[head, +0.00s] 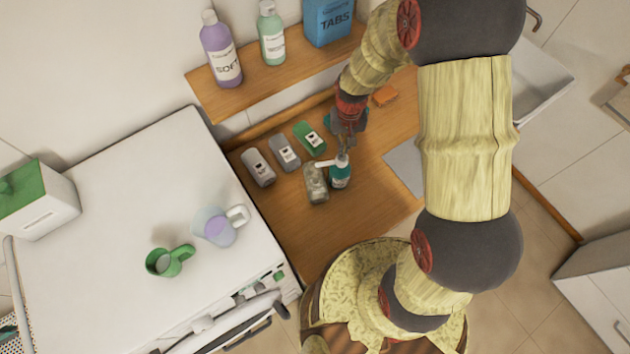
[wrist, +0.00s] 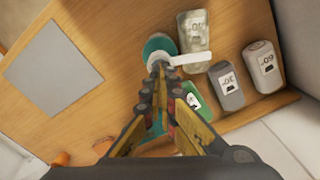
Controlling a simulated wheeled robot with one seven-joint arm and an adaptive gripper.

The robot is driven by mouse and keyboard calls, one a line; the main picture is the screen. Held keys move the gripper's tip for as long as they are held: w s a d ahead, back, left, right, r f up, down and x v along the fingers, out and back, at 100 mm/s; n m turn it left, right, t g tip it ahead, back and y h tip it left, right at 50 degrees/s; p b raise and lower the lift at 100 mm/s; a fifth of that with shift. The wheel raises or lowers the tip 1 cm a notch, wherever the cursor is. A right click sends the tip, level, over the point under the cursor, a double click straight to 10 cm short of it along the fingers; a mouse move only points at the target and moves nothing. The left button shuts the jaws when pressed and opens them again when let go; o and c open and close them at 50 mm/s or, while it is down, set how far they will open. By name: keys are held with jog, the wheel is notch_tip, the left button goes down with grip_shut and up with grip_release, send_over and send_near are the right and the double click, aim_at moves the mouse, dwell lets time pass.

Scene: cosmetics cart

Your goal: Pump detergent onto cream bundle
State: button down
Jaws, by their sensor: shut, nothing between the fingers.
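A teal pump bottle (head: 340,177) with a white pump head stands on the wooden counter. Its spout points left in the head view, over the far end of the cream bundle (head: 316,184). The bundle is pale and mottled, with a label, and lies beside the bottle; it also shows in the wrist view (wrist: 194,30). My gripper (head: 344,150) points down right above the pump head. In the wrist view its fingertips (wrist: 158,68) are together at the white pump head (wrist: 180,59), with nothing between them. I cannot tell whether they touch it.
Two grey bundles (head: 258,167) (head: 284,152) and a green bundle (head: 308,138) lie left of the gripper. An orange block (head: 385,96) lies behind. Bottles (head: 221,52) and a blue box (head: 328,20) stand on the shelf. A white appliance (head: 120,220) holds a green cup (head: 166,262) and a jug (head: 217,227).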

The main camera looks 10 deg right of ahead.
jog(key=shift+f, duration=0.1)
dwell(0.6)
jog(key=shift+f+b, duration=1.25)
jog(key=shift+f, duration=0.35)
jog(key=shift+r, duration=0.2)
jog(key=shift+r+p, duration=1)
jog(key=shift+r, duration=0.5)
jog(key=shift+f, duration=0.2)
